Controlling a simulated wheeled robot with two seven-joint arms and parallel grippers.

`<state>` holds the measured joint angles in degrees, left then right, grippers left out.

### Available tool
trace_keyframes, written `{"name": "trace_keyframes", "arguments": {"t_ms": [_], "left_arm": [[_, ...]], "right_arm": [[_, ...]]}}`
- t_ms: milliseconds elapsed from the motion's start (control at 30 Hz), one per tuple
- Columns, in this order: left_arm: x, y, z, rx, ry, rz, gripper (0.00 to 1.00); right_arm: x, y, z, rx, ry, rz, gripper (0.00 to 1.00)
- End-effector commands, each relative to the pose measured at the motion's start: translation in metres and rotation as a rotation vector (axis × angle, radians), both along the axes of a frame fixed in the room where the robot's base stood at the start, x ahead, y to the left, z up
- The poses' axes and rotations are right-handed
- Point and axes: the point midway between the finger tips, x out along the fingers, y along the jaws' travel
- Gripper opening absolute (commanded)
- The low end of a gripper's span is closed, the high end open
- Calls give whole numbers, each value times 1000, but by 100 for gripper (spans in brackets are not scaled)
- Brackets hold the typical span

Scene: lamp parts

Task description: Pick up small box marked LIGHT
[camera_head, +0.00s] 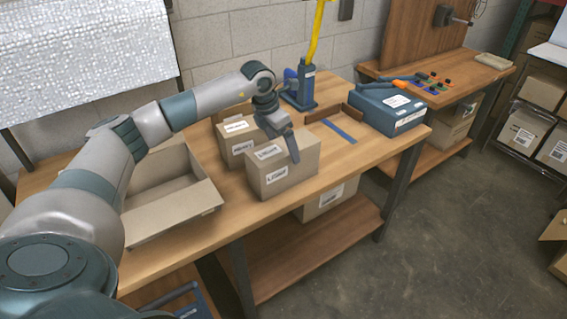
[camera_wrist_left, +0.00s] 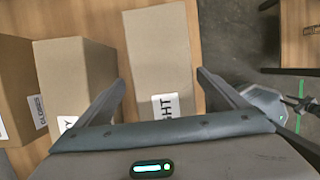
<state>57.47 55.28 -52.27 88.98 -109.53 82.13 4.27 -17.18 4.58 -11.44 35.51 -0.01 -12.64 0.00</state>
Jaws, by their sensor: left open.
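The small box marked LIGHT (camera_head: 296,170) is a closed brown carton near the front edge of the workbench, with white labels on its top and front. In the left wrist view the same box (camera_wrist_left: 158,50) lies between my two fingers, its label partly hidden and reading "GHT". My left gripper (camera_head: 285,147) is open over the box, one finger showing in front of its top label. The left gripper's fingers (camera_wrist_left: 161,84) are on either side of the box; I cannot tell whether they touch it. My right gripper is not in view.
A similar box, apparently marked HEAVY (camera_head: 227,147), stands close behind and left; it also shows in the left wrist view (camera_wrist_left: 75,75). An open carton (camera_head: 170,208) stands left. A blue case (camera_head: 388,108) and a blue stand (camera_head: 300,92) are farther back on the workbench (camera_head: 350,160).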

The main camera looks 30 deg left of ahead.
Motion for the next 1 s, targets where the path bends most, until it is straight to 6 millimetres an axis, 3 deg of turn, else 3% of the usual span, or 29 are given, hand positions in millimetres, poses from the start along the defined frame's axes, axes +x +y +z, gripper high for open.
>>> {"name": "trace_keyframes", "arguments": {"t_ms": [267, 467, 700, 1000], "left_arm": [[1, -2, -6, -1, 2, -1, 92], [5, -8, -26, -1, 3, -1, 92], [11, -9, -48, 0, 1, 0, 92], [11, -9, -50, 0, 0, 0, 92]], "right_arm": [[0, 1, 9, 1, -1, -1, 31], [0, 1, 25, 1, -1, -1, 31], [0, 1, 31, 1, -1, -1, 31], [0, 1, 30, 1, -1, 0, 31]]}}
